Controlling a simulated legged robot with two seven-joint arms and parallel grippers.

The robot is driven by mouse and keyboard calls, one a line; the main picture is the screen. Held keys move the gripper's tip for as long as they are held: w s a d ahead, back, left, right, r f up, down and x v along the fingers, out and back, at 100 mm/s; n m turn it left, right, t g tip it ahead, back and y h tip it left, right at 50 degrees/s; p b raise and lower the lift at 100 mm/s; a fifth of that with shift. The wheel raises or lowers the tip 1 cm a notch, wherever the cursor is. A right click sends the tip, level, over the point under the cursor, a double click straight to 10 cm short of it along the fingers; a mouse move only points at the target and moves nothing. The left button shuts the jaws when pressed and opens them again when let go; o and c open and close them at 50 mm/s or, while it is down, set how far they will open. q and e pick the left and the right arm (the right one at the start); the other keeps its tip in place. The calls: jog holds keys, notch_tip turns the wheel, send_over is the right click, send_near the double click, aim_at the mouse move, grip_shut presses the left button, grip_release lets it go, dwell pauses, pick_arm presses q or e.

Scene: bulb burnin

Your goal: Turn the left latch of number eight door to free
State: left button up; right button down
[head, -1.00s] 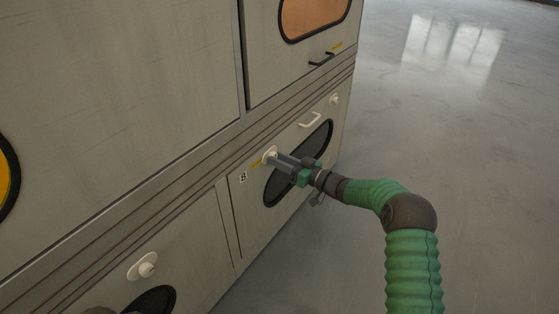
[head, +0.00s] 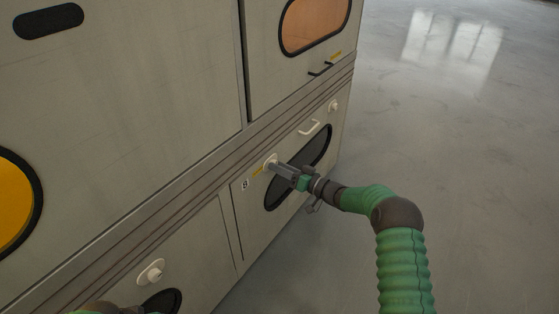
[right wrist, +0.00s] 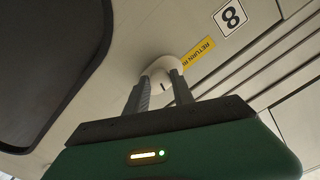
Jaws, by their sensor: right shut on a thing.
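The number eight door (head: 250,215) is the low panel at the right end of the cabinet, with a small 8 label (head: 245,185) that also shows in the right wrist view (right wrist: 231,17). Its left latch (head: 270,159) is a round off-white knob at the door's upper left. My right gripper (head: 276,165) is shut on this latch. In the right wrist view its two dark fingers stand on either side of the off-white knob (right wrist: 160,66). The fingers partly hide the knob, and its exact turn is hard to read. My left gripper is out of view; a piece of arm shows at bottom left.
The door has a pale handle (head: 309,127), a second latch (head: 333,106) at its right and a dark oval window (head: 318,147). A yellow label (right wrist: 199,54) lies beside the held latch. Another door's knob (head: 151,272) is at lower left. Open floor (head: 460,150) lies to the right.

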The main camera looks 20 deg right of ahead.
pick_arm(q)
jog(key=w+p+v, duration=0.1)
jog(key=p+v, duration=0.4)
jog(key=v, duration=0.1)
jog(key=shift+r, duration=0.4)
pick_arm(e)
jog(key=shift+d+m, duration=0.2)
jog(key=shift+m, duration=7.1)
pick_arm(q)
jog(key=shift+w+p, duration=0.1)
jog(key=shift+p, duration=0.2)
pick_arm(e)
jog(key=c, duration=1.5)
grip_release()
jog(key=o, duration=0.4)
jog(key=shift+f, duration=0.15)
